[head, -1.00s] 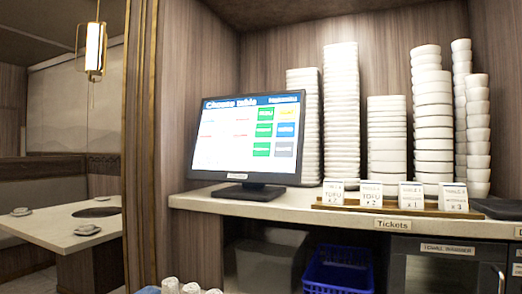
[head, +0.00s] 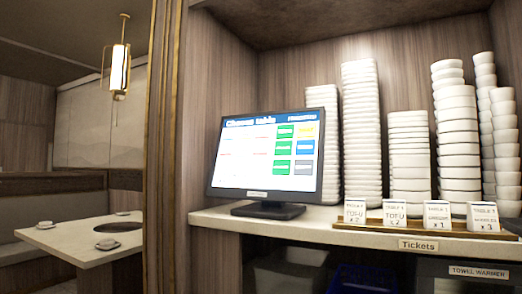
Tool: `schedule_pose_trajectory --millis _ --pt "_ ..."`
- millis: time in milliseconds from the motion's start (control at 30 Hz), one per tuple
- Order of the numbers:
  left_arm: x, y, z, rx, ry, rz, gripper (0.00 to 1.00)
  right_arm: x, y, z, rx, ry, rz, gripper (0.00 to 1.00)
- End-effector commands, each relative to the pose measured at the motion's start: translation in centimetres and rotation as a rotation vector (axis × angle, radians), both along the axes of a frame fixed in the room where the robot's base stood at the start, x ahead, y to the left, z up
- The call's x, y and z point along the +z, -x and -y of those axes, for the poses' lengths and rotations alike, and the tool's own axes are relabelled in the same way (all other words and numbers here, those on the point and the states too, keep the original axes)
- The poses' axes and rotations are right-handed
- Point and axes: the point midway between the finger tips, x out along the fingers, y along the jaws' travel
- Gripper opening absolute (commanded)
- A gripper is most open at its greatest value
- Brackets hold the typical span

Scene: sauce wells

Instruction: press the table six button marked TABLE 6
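A touch screen monitor (head: 265,160) stands on the counter in the head view, headed "Choose table". The left part of the screen is white with small faint red text. The button labels are too small to read, so I cannot tell which one is marked TABLE 6. Neither of my grippers is in view.
Tall stacks of white bowls (head: 361,130) stand right of the monitor. Ticket cards (head: 395,214) stand on a wooden strip at the counter (head: 330,226) front. A wooden partition (head: 165,150) is to the left, with a dining table (head: 75,240) beyond. A blue crate (head: 365,279) is below.

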Motion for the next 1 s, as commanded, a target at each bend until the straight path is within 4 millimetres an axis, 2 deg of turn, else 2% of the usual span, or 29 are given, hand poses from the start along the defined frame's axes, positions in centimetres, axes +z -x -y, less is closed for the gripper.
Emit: schedule_pose_trajectory --millis 400,600,700,1000 --pt "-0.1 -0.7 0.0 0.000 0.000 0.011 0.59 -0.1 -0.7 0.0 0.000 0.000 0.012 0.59" --pt "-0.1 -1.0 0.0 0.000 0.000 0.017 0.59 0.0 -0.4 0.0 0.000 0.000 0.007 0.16" --pt "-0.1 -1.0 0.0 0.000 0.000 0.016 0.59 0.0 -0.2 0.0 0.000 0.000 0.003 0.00" --pt "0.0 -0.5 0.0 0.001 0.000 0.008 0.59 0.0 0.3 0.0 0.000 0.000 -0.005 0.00"
